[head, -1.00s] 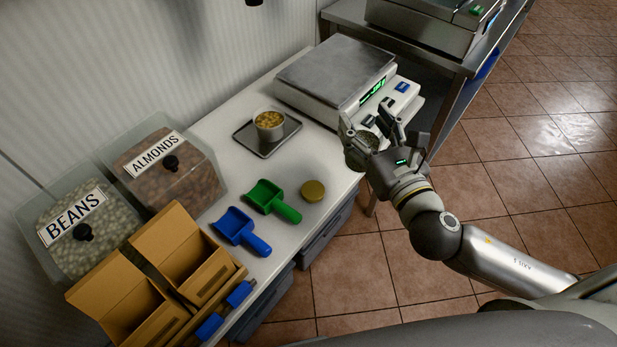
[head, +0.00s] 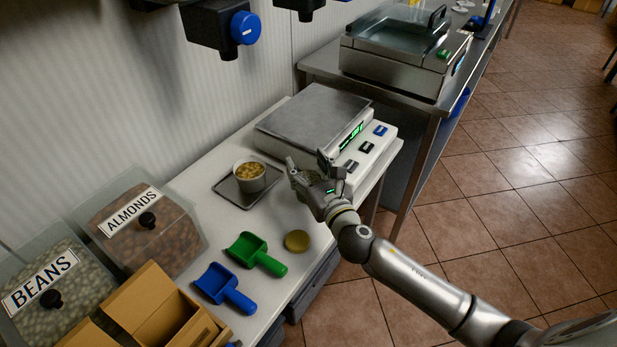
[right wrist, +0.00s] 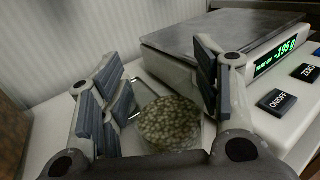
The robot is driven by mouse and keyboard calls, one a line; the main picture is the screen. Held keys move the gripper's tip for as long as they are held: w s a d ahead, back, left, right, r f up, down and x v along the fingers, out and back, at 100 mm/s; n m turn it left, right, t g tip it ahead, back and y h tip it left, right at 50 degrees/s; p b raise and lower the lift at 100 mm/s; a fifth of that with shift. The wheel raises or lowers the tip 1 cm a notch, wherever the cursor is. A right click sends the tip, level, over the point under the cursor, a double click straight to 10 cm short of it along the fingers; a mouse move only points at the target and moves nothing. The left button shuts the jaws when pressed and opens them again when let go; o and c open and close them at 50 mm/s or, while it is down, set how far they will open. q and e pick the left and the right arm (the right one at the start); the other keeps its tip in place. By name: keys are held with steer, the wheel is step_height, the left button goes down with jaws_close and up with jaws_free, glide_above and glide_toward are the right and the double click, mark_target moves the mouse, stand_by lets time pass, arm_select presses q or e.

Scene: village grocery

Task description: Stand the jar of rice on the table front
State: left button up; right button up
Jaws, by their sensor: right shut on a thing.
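My right gripper (head: 308,172) is at the scale's front left corner, near the table's front edge in the head view. A round gold lid (head: 296,240) lies on the table front. My left gripper is out of view.
A scale (head: 315,120) with a lit display stands behind the gripper. A bowl of nuts (head: 249,177) sits on a small tray. A green scoop (head: 255,254) and blue scoop (head: 224,288) lie left of the lid. Bins of almonds (head: 150,240) and beans (head: 50,300) stand further left.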

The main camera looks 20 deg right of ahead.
steer(key=shift+f+b, duration=0.4)
steer(key=shift+f, duration=1.05)
steer(key=shift+f, duration=0.1)
steer(key=o, duration=1.3)
steer(key=shift+f, duration=0.1)
steer(key=shift+c, duration=0.2)
steer(key=shift+s, duration=0.15)
steer(key=s+d+b, duration=0.1)
steer(key=s, duration=1)
steer(key=shift+s+d+r, duration=0.2)
steer(key=shift+s, duration=0.15)
